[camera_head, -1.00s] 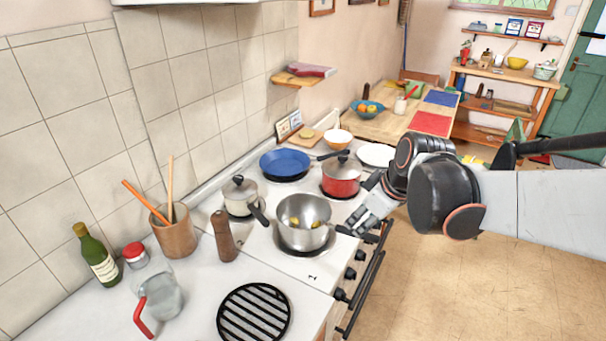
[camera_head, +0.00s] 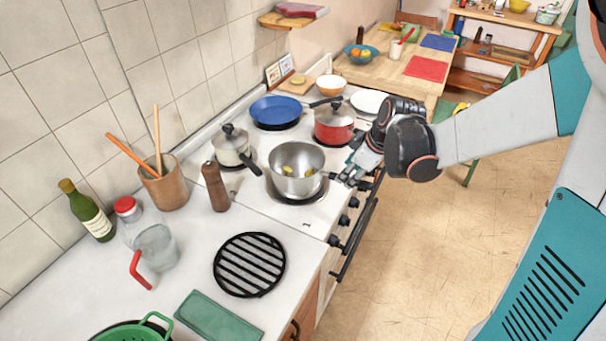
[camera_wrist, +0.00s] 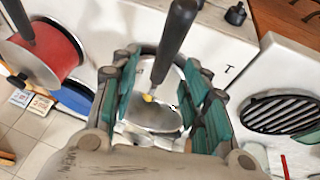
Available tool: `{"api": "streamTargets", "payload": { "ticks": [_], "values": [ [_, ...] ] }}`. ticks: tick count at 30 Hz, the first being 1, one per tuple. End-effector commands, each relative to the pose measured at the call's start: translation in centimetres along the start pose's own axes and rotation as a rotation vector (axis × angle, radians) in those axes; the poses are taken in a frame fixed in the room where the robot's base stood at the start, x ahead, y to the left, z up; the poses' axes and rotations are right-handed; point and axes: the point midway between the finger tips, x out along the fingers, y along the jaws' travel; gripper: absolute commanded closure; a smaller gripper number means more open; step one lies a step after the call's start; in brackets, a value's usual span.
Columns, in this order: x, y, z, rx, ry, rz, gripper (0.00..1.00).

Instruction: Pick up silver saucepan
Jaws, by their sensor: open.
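The silver saucepan (camera_head: 297,183) stands on the front burner of the white stove, with small yellow pieces inside. Its black handle points right, toward my gripper (camera_head: 357,167), which is at the handle's end and partly hides it. In the wrist view, my gripper (camera_wrist: 166,92) is open, with green-padded fingers on both sides. The black handle (camera_wrist: 175,42) runs between the fingers in the picture, and the saucepan (camera_wrist: 158,117) shows beyond them. I cannot tell whether any finger touches the handle.
A red lidded pot (camera_head: 334,125) is close behind the saucepan. A lidded pot (camera_head: 232,150) and pepper mill (camera_head: 215,188) stand to its left. A blue pan (camera_head: 275,111) is at the back. A black trivet (camera_head: 249,264) lies on the counter. The floor at right is open.

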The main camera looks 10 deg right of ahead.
Motion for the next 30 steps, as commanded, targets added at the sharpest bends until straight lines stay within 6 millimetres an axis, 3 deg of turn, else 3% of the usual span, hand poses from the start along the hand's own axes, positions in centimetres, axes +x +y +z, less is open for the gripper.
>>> {"api": "streamTargets", "payload": {
  "ticks": [5,15,22,27,30],
  "values": [
    [0.9,-0.1,0.0,-0.001,0.000,0.000,0.58],
    [5.2,-0.3,0.1,-0.001,0.000,0.000,0.58],
    [5.3,-0.3,0.1,0.000,0.000,0.000,0.58],
    [5.3,-0.3,0.1,0.000,0.000,0.000,0.96],
    [5.3,-0.3,0.1,0.000,0.000,0.000,1.00]
  ]
}}
